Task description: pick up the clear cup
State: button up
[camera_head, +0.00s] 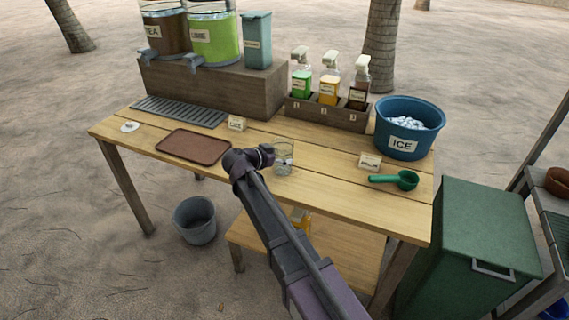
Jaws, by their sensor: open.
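The clear cup (284,151) stands upright on the wooden table, right of the middle of the brown tray. It is see-through and its outline is faint. My gripper (270,156) is open and reaches in from the left, right beside the cup. Its dark fingers overlap the cup's left side in this view. I cannot tell whether they touch the cup or are around it. Small pale and dark spots show at the cup's lower part, too small to make out.
A brown tray (193,147) lies to the left. A blue ice bucket (408,128) and green scoop (396,180) are at the right. Behind stand a bottle rack (326,113) and a wooden riser (212,87) with dispensers.

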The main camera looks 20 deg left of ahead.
aim_at(290, 144)
jog(key=shift+w+d+f, duration=0.15)
jog(key=shift+w+f, duration=0.05)
jog(key=shift+w, duration=0.1)
dwell(0.4)
jog(key=c, duration=0.7)
jog(key=shift+r, duration=0.25)
jog(key=shift+c, duration=0.2)
notch_tip(290, 144, up, 2)
jog(key=shift+p, duration=1.2)
jog(key=shift+r+p, duration=0.8)
jog(key=shift+r, duration=0.05)
jog(key=s, duration=1.6)
jog(key=shift+a+r+p, duration=0.2)
jog(key=shift+r+p, duration=0.25)
